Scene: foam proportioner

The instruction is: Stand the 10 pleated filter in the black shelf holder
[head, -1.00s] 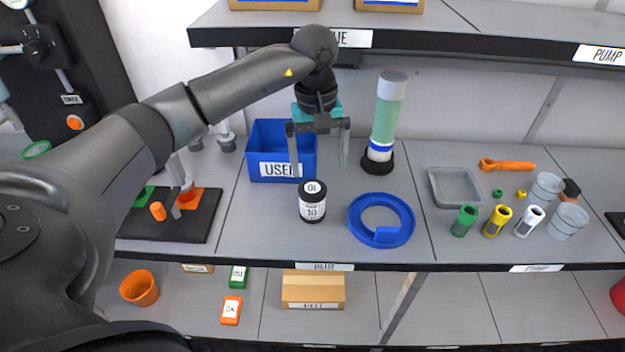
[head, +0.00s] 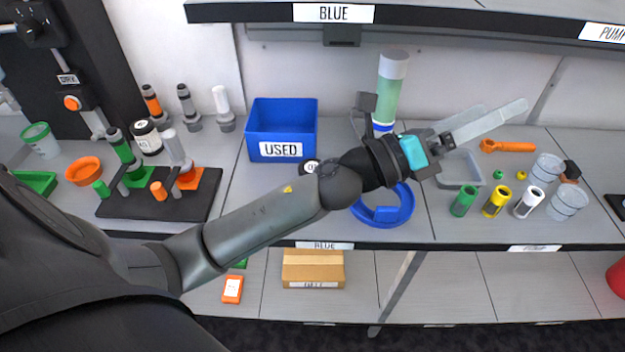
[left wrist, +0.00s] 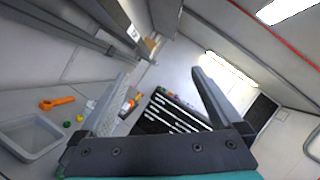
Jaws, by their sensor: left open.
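A small black cylinder with a white label reading 10 (head: 310,166) stands on the shelf in front of the blue USED bin; my left arm hides most of it. My left gripper (head: 505,108) is open and empty. It points right, above the grey tray, well away from the labelled cylinder. In the left wrist view its fingers (left wrist: 165,85) are spread with nothing between them. A small black fitting (head: 342,36) sits under the upper shelf; I cannot tell if it is the holder. My right gripper is not in view.
The blue USED bin (head: 281,132) and a tall green cylinder (head: 388,88) stand behind my arm. A blue ring (head: 385,215) lies near the front edge. The grey tray (head: 460,170), coloured cups and clear beakers (head: 568,203) are right. The upper shelf edge (head: 440,18) overhangs.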

